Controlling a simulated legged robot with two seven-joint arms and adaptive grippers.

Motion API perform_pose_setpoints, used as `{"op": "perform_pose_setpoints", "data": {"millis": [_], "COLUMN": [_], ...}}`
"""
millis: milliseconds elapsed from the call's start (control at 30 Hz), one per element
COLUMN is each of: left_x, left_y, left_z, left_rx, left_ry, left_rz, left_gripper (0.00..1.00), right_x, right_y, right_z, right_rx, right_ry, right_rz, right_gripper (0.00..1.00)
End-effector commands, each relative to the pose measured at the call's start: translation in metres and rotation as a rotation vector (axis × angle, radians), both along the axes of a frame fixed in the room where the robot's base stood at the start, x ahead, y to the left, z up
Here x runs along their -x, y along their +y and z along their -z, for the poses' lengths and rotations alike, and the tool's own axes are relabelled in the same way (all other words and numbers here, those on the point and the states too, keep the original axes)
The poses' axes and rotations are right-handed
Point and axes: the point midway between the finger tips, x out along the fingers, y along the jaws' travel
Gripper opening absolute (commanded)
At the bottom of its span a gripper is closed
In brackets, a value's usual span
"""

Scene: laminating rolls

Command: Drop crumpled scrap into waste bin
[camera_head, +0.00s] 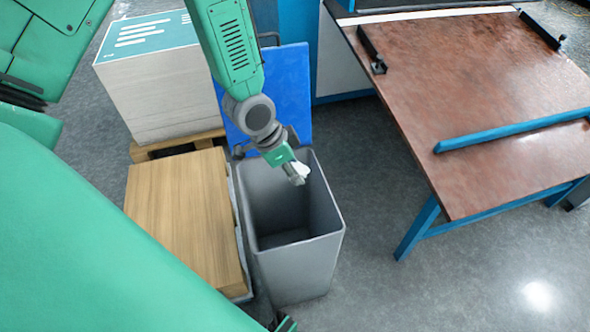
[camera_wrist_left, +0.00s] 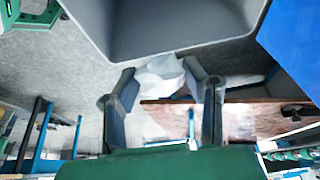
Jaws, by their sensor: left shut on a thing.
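My left gripper (camera_head: 297,174) is shut on a white crumpled scrap (camera_head: 302,169). It holds the scrap over the far part of the open mouth of the grey waste bin (camera_head: 300,272). In the left wrist view, the scrap (camera_wrist_left: 160,76) sits between the two dark fingers of my left gripper (camera_wrist_left: 163,88). The bin (camera_wrist_left: 95,18) fills the top of that view, its wall close to the scrap; I cannot tell whether they touch. The visible part of the bin's floor looks empty. I do not make out my right gripper.
A wooden-topped stack (camera_head: 178,212) stands against the bin's left side. Behind it is a tall paper stack (camera_head: 160,88) on a pallet. A blue panel (camera_head: 284,90) stands behind the bin. A brown-topped table (camera_head: 470,85) with blue legs is at right. Floor (camera_head: 385,285) right of the bin is clear.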

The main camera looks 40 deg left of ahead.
Motion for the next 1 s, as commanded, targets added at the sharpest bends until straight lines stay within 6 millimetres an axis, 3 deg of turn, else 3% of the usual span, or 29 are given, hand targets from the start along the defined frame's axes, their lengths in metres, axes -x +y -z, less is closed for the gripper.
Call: {"op": "perform_pose_setpoints", "data": {"millis": [200,600,933,1000], "left_x": [0.001,0.001,0.000,0.000], "left_y": [0.008,-0.002,0.007,0.007], "left_z": [0.019,0.056,0.061,0.061], "left_rx": [0.011,-0.006,0.010,0.010], "left_ry": [0.002,0.002,0.001,0.001], "left_rz": [-0.005,-0.003,-0.006,-0.006], "left_gripper": [0.25,0.25,0.25,0.56], "right_x": [0.000,0.000,0.000,0.000], "right_y": [0.001,0.002,0.002,0.002], "right_z": [0.016,0.062,0.063,0.063], "right_rx": [-0.001,-0.001,-0.001,-0.002], "right_ry": [-0.001,0.000,-0.001,-0.001], "right_rz": [-0.003,-0.002,-0.002,-0.003], "right_gripper": [0.40,0.40,0.40,0.40]}}
